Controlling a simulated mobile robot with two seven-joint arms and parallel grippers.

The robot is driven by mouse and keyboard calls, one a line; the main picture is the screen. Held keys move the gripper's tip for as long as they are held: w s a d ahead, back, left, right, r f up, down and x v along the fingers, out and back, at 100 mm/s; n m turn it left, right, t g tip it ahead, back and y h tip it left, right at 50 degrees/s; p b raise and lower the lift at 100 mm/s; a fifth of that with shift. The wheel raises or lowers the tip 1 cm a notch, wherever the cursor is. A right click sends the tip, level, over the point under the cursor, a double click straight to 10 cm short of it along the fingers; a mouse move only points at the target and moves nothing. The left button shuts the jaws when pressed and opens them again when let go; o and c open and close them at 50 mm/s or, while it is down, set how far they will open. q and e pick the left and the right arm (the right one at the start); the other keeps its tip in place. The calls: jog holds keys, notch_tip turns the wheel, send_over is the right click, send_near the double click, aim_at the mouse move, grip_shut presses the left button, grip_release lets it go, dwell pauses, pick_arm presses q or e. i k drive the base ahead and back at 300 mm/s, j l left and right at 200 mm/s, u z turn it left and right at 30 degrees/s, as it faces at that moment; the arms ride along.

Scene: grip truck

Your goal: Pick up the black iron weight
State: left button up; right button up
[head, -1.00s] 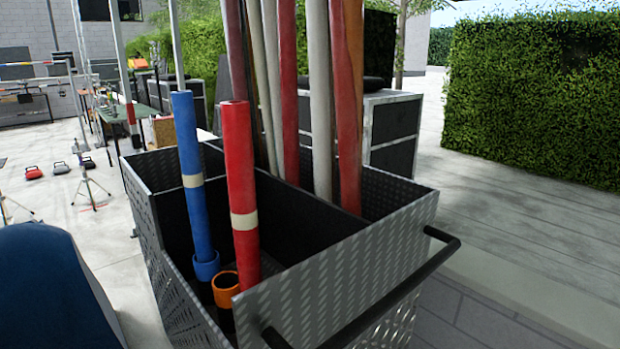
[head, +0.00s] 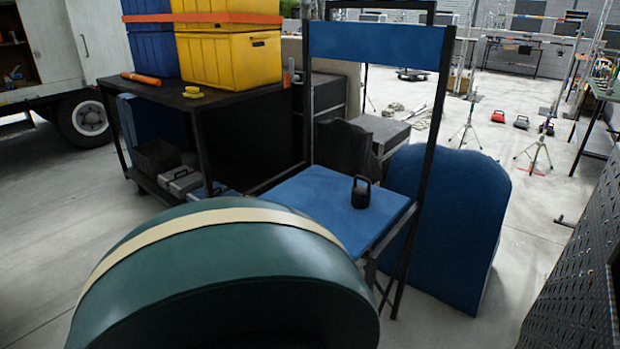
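The black iron weight (head: 360,196) is a small kettlebell shape with a loop handle. It stands upright on the blue seat (head: 318,208) of a tall black-framed chair or stand, near the seat's right side. Nothing touches its handle. Neither of my grippers shows in the head view.
A large green rounded object with a cream stripe (head: 225,275) fills the foreground. A dark cart (head: 250,130) with yellow bins (head: 232,60) stands behind left. A blue rounded panel (head: 450,225) is right of the seat. A perforated metal wall (head: 580,275) is at far right.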

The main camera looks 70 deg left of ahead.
aim_at(360, 198)
jog(key=u, duration=2)
jog(key=i+z, duration=0.5)
jog(key=i+l, duration=0.05)
jog(key=i, duration=0.05)
